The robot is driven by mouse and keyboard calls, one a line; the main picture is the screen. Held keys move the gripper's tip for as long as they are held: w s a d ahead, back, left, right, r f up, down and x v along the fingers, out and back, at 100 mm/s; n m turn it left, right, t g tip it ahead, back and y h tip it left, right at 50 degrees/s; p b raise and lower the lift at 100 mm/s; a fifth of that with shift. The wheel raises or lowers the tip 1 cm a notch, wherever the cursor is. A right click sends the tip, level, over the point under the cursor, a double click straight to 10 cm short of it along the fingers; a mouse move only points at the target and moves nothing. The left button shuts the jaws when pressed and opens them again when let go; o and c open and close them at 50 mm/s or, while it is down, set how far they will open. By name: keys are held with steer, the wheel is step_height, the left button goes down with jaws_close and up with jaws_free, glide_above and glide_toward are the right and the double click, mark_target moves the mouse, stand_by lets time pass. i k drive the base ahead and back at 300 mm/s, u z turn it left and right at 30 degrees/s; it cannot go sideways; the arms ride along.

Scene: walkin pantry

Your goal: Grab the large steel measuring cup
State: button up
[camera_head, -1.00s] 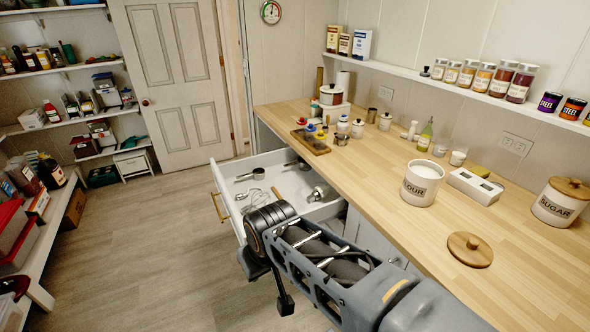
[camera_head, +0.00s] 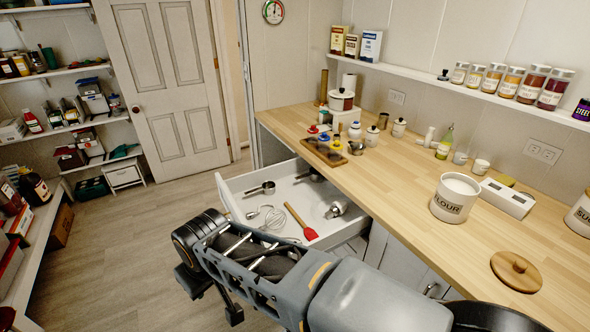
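A steel measuring cup (camera_head: 267,187) with a handle pointing left lies in the left part of the open white drawer (camera_head: 237,207). A darker cup-like piece (camera_head: 314,174) lies at the drawer's back, partly hidden by its edge. I cannot tell their sizes apart surely. My arm crosses the lower middle of the view, in front of the drawer. Its end (camera_head: 212,298) hangs low over the floor, left of and nearer than the drawer, apart from the cup. The finger opening cannot be made out.
The drawer also holds a whisk (camera_head: 273,216), a red spatula (camera_head: 301,222) and a metal utensil (camera_head: 337,208). The wooden counter (camera_head: 410,180) above carries a flour canister (camera_head: 455,198), jars and a wooden lid (camera_head: 516,271). Stocked shelves line the left; the floor between is clear.

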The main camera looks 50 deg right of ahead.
mark_target(310, 177)
steer(key=i, duration=3.25)
steer(key=z, duration=3.35)
steer(key=i, duration=0.55)
steer(key=z, duration=0.05)
